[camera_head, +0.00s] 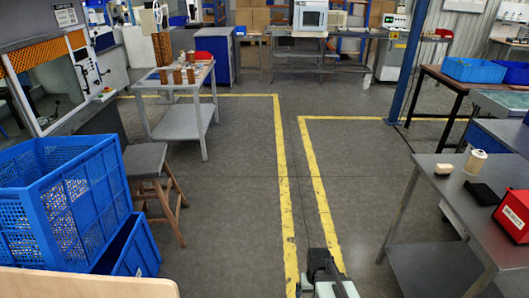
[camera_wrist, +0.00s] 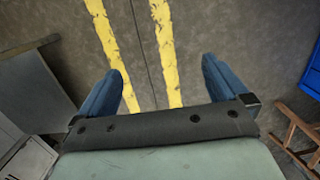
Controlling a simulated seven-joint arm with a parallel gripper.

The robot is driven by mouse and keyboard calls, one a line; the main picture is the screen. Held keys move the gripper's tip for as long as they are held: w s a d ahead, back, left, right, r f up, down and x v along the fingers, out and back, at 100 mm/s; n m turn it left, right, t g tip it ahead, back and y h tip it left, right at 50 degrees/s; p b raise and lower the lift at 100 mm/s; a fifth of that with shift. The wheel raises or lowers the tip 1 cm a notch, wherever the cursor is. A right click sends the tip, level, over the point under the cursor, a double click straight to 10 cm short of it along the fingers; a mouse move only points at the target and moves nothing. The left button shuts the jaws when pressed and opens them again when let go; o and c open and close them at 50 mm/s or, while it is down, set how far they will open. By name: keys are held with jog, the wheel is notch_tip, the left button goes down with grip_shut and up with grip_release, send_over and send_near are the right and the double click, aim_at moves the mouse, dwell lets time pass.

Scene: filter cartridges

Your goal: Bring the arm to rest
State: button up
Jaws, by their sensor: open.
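My gripper (camera_wrist: 160,92) shows in the wrist view with its two blue fingers wide apart. Nothing is between the fingers, and only the floor with two yellow lines lies beyond them. In the head view, a part of my arm (camera_head: 326,275) shows at the bottom centre, over the yellow floor line; the fingers cannot be made out there. A cream cylindrical cartridge (camera_head: 475,161) stands on the grey metal table (camera_head: 446,198) at the right, well apart from my arm.
Blue crates (camera_head: 65,205) and a stool (camera_head: 146,163) stand at the left. A small beige object (camera_head: 443,169), a black item (camera_head: 482,193) and a red box (camera_head: 514,213) are on the right table. A workbench (camera_head: 178,90) stands further back. The middle floor is clear.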

jog(key=s+f+g, duration=0.2)
jog(key=s+f, duration=0.5)
jog(key=s, duration=0.5)
jog(key=s+f+g, duration=0.3)
jog(key=s+f, duration=0.5)
jog(key=s, duration=0.4)
jog(key=shift+s, duration=0.35)
